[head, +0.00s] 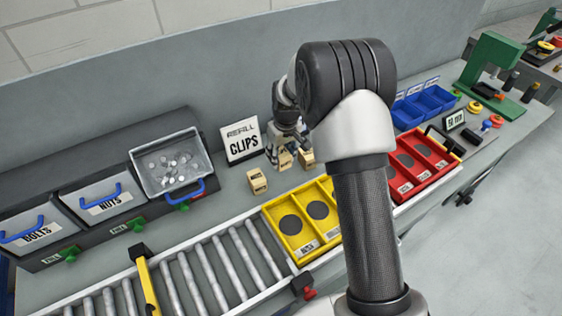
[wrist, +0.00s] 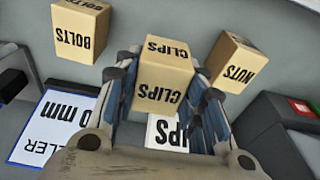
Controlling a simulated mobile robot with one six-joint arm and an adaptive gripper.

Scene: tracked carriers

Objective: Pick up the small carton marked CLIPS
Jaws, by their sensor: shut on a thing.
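The small tan carton marked CLIPS (wrist: 165,75) is between the two fingers of my gripper (wrist: 163,104) in the wrist view, with its lettering showing on two faces. My gripper is shut on it. In the head view my gripper (head: 286,148) points down around the carton (head: 285,161), partly hidden by the fingers. I cannot tell whether the carton still touches the bench. A carton marked BOLTS (wrist: 80,30) stands to its left in the wrist view, and one marked NUTS (wrist: 236,62) to its right, both apart from the fingers.
A REFILL CLIPS sign (head: 242,141) stands behind the cartons. A tilted bin of small parts (head: 172,164) is to the left. A yellow tray (head: 296,254) is in front, beside a roller conveyor (head: 205,270). A red tray (head: 425,160) lies to the right.

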